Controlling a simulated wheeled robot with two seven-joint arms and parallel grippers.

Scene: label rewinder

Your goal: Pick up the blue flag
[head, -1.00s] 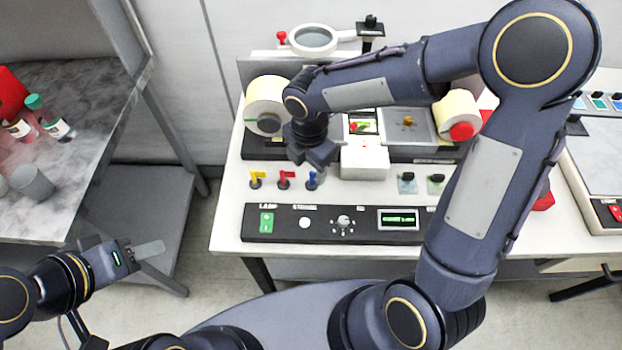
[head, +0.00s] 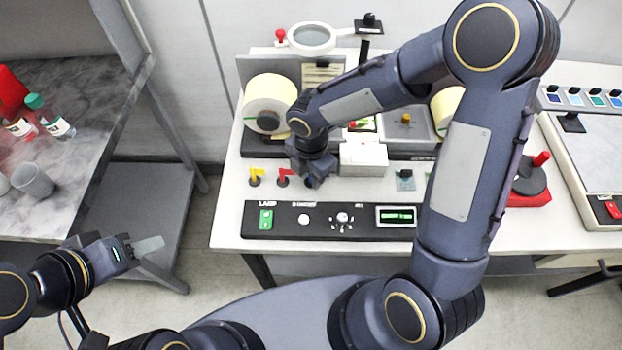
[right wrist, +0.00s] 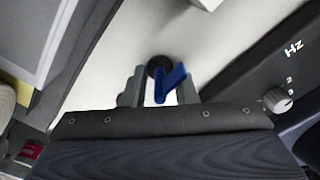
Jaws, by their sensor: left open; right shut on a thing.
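The blue flag (right wrist: 170,83) shows in the right wrist view between the two fingers of my right gripper (right wrist: 160,92), with its round dark base (right wrist: 158,66) just beyond. My right gripper is shut on the flag. In the head view my right gripper (head: 312,178) is low over the table at the right end of the flag row and hides most of the blue flag. The red flag (head: 284,176) and yellow flag (head: 256,176) stand upright to its left. My left gripper (head: 150,246) is open and empty at the lower left, away from the table.
A black control panel (head: 340,222) with a green switch, knob and display lies in front of the flags. A white box (head: 363,158) stands close to the right. A label roll (head: 268,103) stands behind. A grey shelf (head: 75,160) with bottles is at the left.

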